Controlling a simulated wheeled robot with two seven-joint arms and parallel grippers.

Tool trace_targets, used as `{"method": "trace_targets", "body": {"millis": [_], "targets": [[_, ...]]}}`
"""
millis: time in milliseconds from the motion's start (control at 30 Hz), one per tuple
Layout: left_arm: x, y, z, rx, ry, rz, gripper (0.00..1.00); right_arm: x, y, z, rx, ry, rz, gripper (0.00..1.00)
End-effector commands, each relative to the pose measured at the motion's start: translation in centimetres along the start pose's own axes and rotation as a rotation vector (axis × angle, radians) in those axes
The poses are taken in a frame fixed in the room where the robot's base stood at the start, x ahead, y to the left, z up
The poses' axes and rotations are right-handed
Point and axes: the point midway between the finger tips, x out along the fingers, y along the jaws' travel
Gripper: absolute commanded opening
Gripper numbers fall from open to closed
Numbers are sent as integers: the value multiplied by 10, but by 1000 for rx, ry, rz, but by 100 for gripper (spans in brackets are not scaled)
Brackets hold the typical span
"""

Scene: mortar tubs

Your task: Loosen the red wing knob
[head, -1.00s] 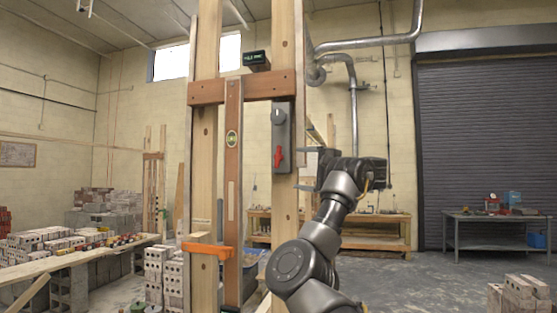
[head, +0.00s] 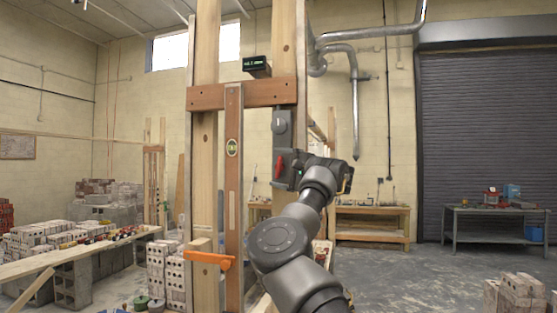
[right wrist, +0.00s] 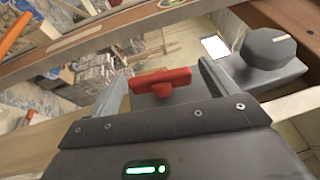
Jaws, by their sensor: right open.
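The red wing knob (head: 279,166) sits on a grey box (head: 282,125) on the right wooden post, its wing upright in the head view. My right gripper (head: 284,170) is at the knob, partly covering it and the lower box. In the right wrist view, the red wing knob (right wrist: 160,82) lies between the open fingers of my right gripper (right wrist: 164,72). Its wing stretches from near one finger towards the other; whether the left finger touches it I cannot tell. A round grey dial (right wrist: 268,48) is on the same box. My left gripper is not in view.
A wooden crosspiece (head: 240,93) joins the posts above the box, with a small display (head: 256,65) on top. A spirit level (head: 233,190) stands left of the box. An orange clamp (head: 208,260) grips the left post lower down.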

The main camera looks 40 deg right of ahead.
Motion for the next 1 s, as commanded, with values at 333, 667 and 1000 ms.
{"method": "trace_targets", "body": {"millis": [333,667,1000], "targets": [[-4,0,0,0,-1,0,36,6,1,0,1,0,0,85],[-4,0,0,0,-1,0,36,6,1,0,0,0,0,48],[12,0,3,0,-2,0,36,5,4,0,-39,-1,84,41]]}}
